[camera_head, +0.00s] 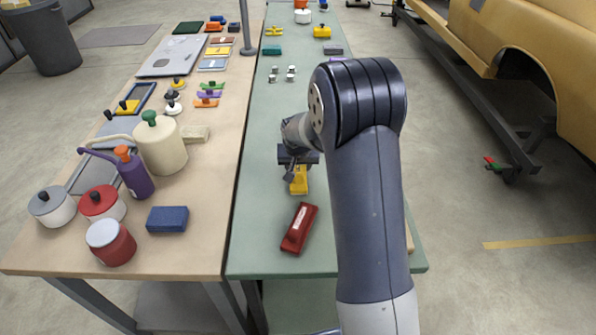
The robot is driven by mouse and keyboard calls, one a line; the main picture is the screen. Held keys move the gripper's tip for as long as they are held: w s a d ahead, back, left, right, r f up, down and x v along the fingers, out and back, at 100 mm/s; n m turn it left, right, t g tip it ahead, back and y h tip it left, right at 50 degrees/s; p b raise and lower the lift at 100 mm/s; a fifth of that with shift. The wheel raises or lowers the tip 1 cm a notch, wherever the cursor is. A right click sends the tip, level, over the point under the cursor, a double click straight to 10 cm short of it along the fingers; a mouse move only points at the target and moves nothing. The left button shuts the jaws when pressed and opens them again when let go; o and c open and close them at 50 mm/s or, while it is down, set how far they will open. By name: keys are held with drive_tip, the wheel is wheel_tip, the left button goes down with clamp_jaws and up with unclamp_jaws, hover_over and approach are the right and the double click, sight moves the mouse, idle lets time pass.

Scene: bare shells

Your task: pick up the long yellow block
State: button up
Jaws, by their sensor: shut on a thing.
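A yellow block (299,185) is at my gripper, on the green-topped table (262,205). My gripper (295,172) points down at it and is shut on it. The upper part of the block is hidden by the gripper. I cannot tell whether the block rests on the table or is just above it.
A dark red tool (299,228) lies just in front of the block. My arm hides the table's right side. The wooden table (215,180) to the left holds pots, a purple bottle (134,178) and a blue block (167,219). A yellow car body (540,60) stands at right.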

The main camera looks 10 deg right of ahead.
drive_tip(key=shift+r+p, duration=0.5)
drive_tip(key=shift+p, duration=0.2)
wheel_tip(320, 180, up, 10)
drive_tip(key=shift+f+b, duration=0.25)
drive_tip(key=shift+b, duration=0.6)
